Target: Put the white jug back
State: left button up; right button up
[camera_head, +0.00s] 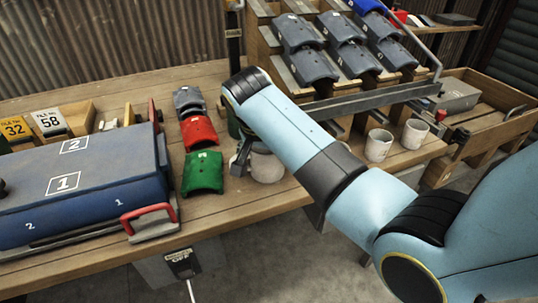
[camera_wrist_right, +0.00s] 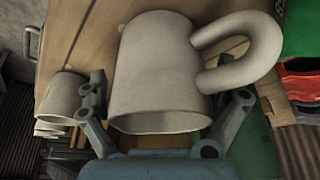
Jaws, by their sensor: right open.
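The white jug (camera_head: 266,166) stands on the wooden table, right of the green curved tile and partly hidden behind my right arm. In the right wrist view the jug (camera_wrist_right: 160,75) fills the middle, with its thick looped handle to the right. My right gripper (camera_wrist_right: 165,122) is open, with one finger on each side of the jug's body. I cannot tell whether either finger touches it. In the head view only part of the right gripper (camera_head: 240,157) shows beside the jug. My left gripper is in neither view.
Two pale cups (camera_head: 378,145) (camera_head: 414,134) stand to the right under the tile rack (camera_head: 352,100). Green (camera_head: 203,174), red (camera_head: 198,132) and grey (camera_head: 188,100) tiles lie left of the jug. A blue box (camera_head: 85,190) is at the left. The table's front edge is close to the jug.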

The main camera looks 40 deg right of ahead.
jog(key=p+v, duration=0.2)
jog(key=v, duration=1)
jog(key=shift+r, duration=0.2)
jog(key=shift+d, duration=0.1)
